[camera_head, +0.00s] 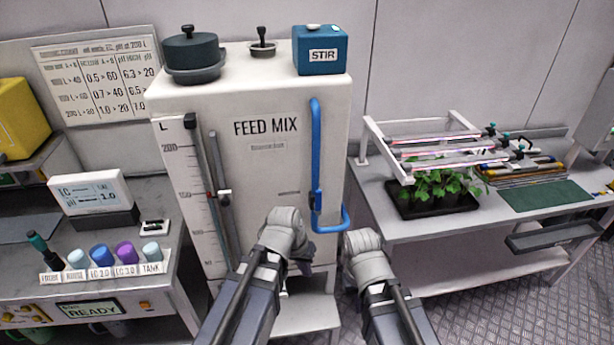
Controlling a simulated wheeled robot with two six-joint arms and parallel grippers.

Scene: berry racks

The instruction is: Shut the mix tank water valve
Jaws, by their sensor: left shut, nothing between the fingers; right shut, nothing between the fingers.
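The white mix tank (265,185), marked FEED MIX, stands in the middle with a level scale on its left side. A blue pipe (316,135) runs down its front right and bends right near the bottom. My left gripper (292,240) is shut and empty, in front of the tank's lower right, below and left of the fitting. My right gripper (362,245) is shut and empty, right of the pipe's lower bend. The fingertips are hard to make out.
On the tank top are a dark lidded pot (193,55), a small black-handled cap (262,47) and a blue STIR box (320,52). A left bench (165,260) holds a meter and several cups. A right table (425,225) holds a plant tray under a light rack.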

